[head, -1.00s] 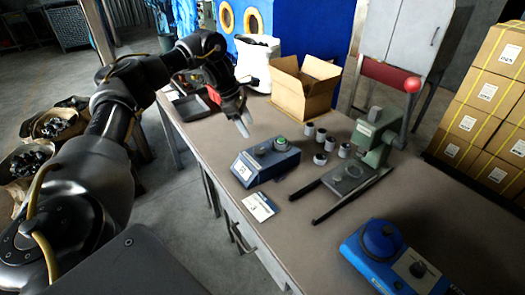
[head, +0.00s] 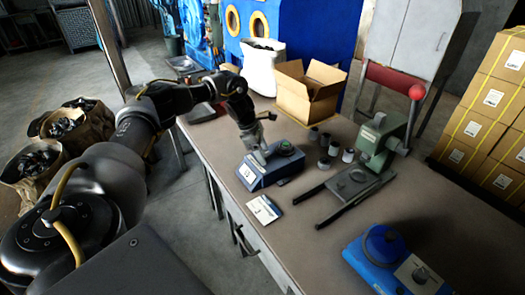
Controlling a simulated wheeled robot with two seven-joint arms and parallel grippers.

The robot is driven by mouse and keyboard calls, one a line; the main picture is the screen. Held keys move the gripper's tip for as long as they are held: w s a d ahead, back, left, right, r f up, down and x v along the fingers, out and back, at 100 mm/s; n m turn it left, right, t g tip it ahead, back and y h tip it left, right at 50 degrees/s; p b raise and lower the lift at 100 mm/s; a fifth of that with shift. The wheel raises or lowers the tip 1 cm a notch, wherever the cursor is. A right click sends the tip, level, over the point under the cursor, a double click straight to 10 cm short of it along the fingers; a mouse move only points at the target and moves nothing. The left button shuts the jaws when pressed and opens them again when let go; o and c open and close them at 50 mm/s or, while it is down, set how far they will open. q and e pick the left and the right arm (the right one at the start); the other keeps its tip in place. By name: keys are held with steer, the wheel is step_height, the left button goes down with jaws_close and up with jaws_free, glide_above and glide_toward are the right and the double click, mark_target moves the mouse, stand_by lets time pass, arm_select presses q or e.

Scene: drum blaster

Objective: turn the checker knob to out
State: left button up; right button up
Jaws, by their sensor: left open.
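A dark blue box (head: 262,179), which looks like the checker, sits on the bench in the middle of the head view. It has a green-topped round part (head: 286,148) on its right side. My left gripper (head: 259,158) points down over the left part of its top, where a dark knob showed earlier. The gripper is open; its fingers hide the knob, so I cannot tell if they touch it or how it is turned. My right gripper is not in view.
A white card (head: 263,209) lies in front of the box. Small grey cylinders (head: 324,163) and a green hand press (head: 384,140) stand to the right. An open carton (head: 308,92) is behind. A brighter blue device (head: 384,262) sits at the lower right.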

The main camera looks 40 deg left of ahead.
arm_select(q)
steer(key=shift+c, duration=0.4)
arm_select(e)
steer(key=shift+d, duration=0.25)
arm_select(q)
steer(key=c, duration=0.9)
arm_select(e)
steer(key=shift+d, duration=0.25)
